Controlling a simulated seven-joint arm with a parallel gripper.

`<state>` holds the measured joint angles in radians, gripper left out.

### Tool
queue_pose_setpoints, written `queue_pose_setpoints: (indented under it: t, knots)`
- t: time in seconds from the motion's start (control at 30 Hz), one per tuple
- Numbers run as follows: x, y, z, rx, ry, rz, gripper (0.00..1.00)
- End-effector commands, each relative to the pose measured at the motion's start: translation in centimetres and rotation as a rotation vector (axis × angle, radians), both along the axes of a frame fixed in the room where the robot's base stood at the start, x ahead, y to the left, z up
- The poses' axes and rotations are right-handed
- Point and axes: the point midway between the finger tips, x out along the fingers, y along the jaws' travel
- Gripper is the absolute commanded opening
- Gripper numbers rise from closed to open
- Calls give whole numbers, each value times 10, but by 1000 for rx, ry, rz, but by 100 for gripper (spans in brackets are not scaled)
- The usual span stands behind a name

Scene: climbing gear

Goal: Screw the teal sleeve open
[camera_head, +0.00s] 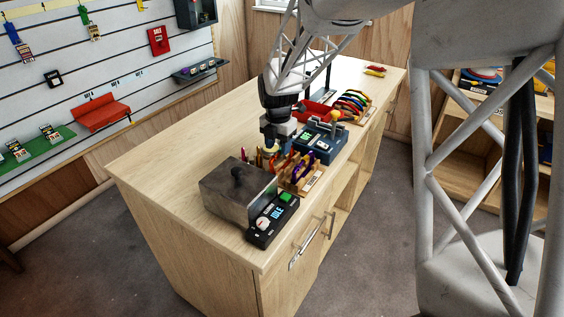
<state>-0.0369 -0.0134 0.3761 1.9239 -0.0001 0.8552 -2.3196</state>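My gripper (270,146) points down over the wooden counter, just behind a row of colourful gear. Its fingertips are small and partly merged with the things around them, so I cannot tell if they are open or shut, or if they hold anything. I cannot make out a teal sleeve for certain at this size; it may be hidden by my gripper or among the small gear below it. A dark blue device (322,140) with a light panel stands right beside my gripper.
A grey metal box (229,193) and a black control unit (272,220) stand at the counter's near end. A wooden rack (301,181) holds purple and orange gear. A red tray (314,114) and coloured loops (354,104) lie farther back. The counter's left side (185,135) is clear.

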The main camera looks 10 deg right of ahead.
Motion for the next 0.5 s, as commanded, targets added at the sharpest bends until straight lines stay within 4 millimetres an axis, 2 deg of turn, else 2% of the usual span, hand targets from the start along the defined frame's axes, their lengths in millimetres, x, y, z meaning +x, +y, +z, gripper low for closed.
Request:
queue_pose_setpoints:
  t: [0.5]
  knots:
    - [0,0,8,0,-1,0,47]
